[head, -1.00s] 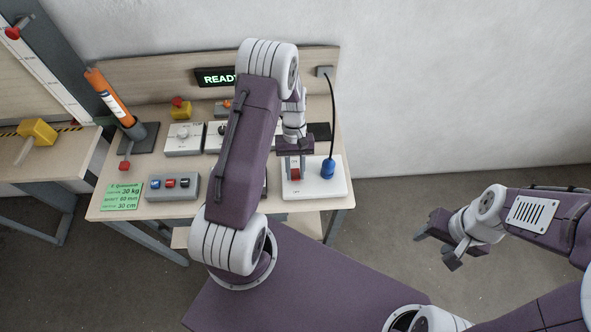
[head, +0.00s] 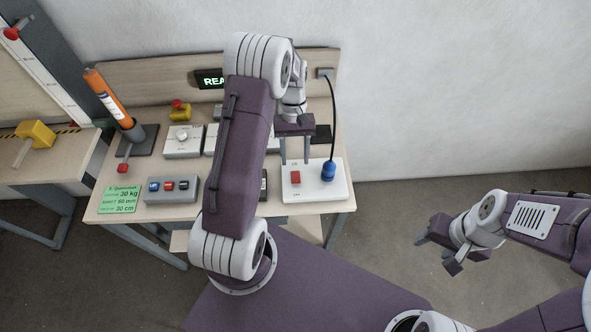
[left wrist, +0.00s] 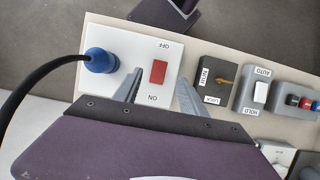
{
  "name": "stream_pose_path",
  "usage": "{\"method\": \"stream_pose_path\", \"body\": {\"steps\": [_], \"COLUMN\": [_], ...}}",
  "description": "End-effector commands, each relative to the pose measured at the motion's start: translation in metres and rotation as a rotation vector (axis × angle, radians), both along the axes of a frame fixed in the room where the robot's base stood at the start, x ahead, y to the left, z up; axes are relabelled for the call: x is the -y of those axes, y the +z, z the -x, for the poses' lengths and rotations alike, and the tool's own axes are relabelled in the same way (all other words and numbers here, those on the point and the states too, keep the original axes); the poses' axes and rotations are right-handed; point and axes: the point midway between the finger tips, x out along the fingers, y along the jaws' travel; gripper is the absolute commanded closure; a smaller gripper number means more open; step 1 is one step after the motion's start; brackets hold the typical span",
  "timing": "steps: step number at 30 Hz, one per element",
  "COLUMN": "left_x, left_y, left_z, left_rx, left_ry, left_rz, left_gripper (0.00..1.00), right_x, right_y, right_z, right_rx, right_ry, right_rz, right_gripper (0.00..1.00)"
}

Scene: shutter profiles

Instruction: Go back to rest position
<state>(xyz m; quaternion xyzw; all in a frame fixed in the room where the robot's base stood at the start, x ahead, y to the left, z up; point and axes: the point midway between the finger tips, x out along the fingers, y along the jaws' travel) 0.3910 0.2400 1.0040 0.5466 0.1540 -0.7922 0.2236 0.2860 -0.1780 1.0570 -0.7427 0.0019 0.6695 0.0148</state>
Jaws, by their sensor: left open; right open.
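My left gripper (head: 295,158) is open and empty above the white switch plate (head: 325,180) on the bench. The plate carries a red rocker switch (head: 295,177) marked ON and OFF, and a blue plug (head: 328,171) with a black cable. In the left wrist view, the open fingers (left wrist: 160,88) point towards the red switch (left wrist: 158,72), with nothing between them. My right gripper (head: 441,251) is open and empty, over the floor to the right of the bench.
The bench (head: 225,212) also holds a button box (head: 171,190), a green card (head: 120,199), an orange cylinder (head: 107,98) in a stand and a yellow box with a red button (head: 180,110). My left arm partly hides the lit display (head: 209,80). Floor at right is clear.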

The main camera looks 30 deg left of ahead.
Motion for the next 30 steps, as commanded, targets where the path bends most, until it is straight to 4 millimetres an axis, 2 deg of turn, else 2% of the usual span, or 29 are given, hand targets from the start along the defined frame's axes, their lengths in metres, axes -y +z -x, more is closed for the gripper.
{"method": "stream_pose_path", "body": {"steps": [3, 6, 21, 23, 24, 26, 28, 30], "left_x": [-0.003, -0.004, -0.001, 0.004, 0.01, 0.024, 0.042, 0.055], "left_y": [0.014, 0.02, 0.02, 0.031, 0.044, 0.062, 0.079, 0.085], "left_z": [-0.005, -0.006, -0.007, -0.014, -0.019, -0.01, 0.012, 0.037], "left_rx": [0.002, 0.0, 0.001, 0.033, 0.065, 0.088, 0.123, 0.179], "left_ry": [0.0, 0.0, -0.008, -0.028, -0.047, -0.086, -0.142, -0.212], "left_rz": [0.0, 0.0, 0.0, -0.008, -0.014, -0.019, -0.031, -0.049], "left_gripper": [0.51, 0.51, 0.51, 0.51, 0.51, 0.51, 0.51, 0.51], "right_x": [0.0, 0.0, 0.0, 0.0, 0.0, 0.0, 0.0, 0.0], "right_y": [-0.003, -0.003, -0.003, -0.003, -0.004, -0.005, -0.006, -0.007], "right_z": [0.0, 0.0, 0.0, 0.0, 0.0, 0.0, 0.0, 0.0], "right_rx": [0.0, 0.0, 0.0, 0.0, 0.0, 0.0, 0.0, 0.0], "right_ry": [0.0, 0.0, 0.0, 0.0, 0.0, 0.0, 0.0, 0.0], "right_rz": [0.0, 0.0, 0.0, 0.0, 0.0, 0.0, 0.0, 0.0], "right_gripper": [0.48, 0.48, 0.48, 0.48, 0.48, 0.48, 0.48, 0.48]}}
